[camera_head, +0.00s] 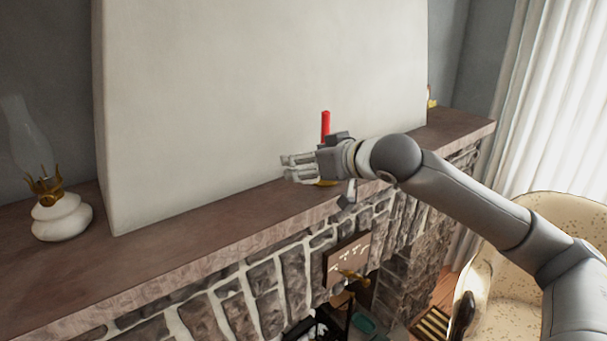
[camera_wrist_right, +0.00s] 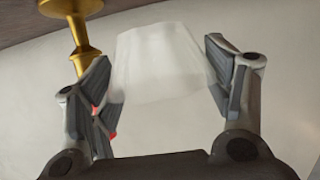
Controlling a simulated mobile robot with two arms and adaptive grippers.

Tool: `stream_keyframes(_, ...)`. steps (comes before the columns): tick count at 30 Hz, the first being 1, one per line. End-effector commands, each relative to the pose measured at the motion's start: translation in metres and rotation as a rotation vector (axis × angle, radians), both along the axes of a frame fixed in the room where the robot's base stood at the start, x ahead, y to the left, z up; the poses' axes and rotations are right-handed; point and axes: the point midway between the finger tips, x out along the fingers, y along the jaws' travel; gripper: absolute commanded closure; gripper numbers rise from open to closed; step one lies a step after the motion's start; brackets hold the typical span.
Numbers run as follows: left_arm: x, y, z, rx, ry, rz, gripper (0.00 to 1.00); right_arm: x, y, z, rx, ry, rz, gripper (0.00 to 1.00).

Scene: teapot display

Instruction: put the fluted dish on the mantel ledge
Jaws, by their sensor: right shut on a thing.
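The fluted dish (camera_wrist_right: 160,62) is a pale, translucent cup-like piece in the right wrist view. It sits between the two fingers of my right gripper (camera_wrist_right: 160,85), which is shut on it. In the head view my right gripper (camera_head: 298,168) is over the mantel ledge (camera_head: 200,225), close to the white chimney breast. The dish is hard to make out there against the pale fingers and wall. I cannot tell whether it touches the ledge. My left gripper is not in view.
A red candle (camera_head: 326,124) stands right behind my right gripper; its brass holder (camera_wrist_right: 84,40) is close to one finger in the wrist view. A white oil lamp (camera_head: 61,214) stands at the left. The ledge between lamp and gripper is clear. A cream chair (camera_head: 570,215) is at the right.

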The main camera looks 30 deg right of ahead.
Motion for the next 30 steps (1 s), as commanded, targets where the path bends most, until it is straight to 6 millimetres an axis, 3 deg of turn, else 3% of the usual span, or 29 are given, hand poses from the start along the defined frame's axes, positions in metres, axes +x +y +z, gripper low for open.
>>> stream_keyframes(10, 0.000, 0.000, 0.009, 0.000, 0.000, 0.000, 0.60, 0.025, 0.003, -0.030, 0.001, 0.001, 0.000, 0.54)
stream_keyframes(15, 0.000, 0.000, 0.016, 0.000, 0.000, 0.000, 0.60, 0.023, 0.002, -0.051, -0.001, 0.001, -0.001, 0.54)
stream_keyframes(29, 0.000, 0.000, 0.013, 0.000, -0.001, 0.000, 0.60, 0.023, 0.002, -0.061, 0.001, -0.003, -0.001, 0.54)
stream_keyframes(30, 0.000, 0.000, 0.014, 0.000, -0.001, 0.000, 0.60, 0.023, 0.002, -0.060, 0.001, -0.002, -0.001, 0.21)
